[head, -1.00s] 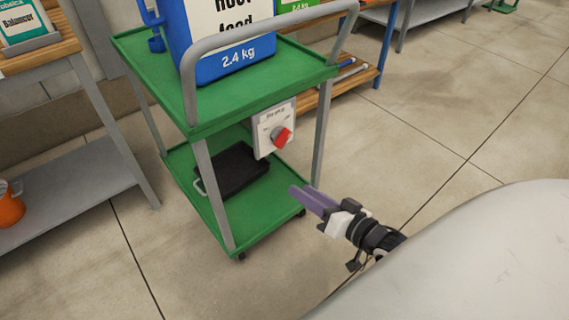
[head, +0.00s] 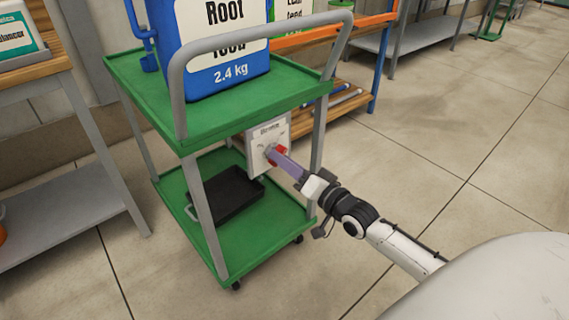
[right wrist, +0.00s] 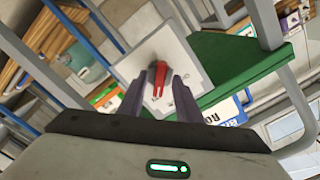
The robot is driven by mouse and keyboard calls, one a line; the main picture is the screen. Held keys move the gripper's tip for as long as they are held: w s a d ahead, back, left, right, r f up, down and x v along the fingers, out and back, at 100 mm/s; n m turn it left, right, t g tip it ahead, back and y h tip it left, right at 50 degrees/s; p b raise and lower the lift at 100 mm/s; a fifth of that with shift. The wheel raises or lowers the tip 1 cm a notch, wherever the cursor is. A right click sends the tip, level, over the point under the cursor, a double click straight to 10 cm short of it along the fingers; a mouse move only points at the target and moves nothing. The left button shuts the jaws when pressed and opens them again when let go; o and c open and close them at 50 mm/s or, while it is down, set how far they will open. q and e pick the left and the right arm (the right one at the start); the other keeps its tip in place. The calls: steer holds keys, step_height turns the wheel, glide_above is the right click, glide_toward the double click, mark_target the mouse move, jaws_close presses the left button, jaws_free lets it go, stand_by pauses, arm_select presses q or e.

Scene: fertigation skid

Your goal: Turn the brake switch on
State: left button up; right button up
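The brake switch is a white plate (head: 256,139) with a red knob (head: 282,149), mounted under the top shelf of a green trolley, at its right end. Small print on the plate is too small to read. My right gripper (head: 274,156) has its purple fingers at the knob. In the right wrist view the red knob (right wrist: 159,72) lies between the two fingertips (right wrist: 160,80), in front of the white plate (right wrist: 186,66). The fingers stand apart, one on each side of the knob, with a narrow gap seeming to show. My left gripper is out of view.
The green trolley (head: 125,75) carries a blue root feed container (head: 230,75) on top and a black tray (head: 225,195) on its lower shelf. A grey handle rail (head: 255,32) rises above the plate. Shelving stands left and behind. The floor at right is clear.

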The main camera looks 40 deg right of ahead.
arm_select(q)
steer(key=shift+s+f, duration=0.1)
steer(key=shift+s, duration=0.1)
arm_select(e)
steer(key=shift+w, duration=0.15)
jaws_close()
arm_select(q)
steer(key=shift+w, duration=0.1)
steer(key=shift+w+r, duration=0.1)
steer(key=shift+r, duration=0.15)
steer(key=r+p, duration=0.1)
steer(key=p, duration=0.1)
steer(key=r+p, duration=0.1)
steer(key=p, duration=0.2)
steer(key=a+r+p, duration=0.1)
steer(key=p, duration=0.2)
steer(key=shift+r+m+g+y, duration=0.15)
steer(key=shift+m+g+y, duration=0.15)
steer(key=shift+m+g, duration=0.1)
arm_select(e)
steer(key=n, duration=1.7)
steer(key=shift+n, duration=0.7)
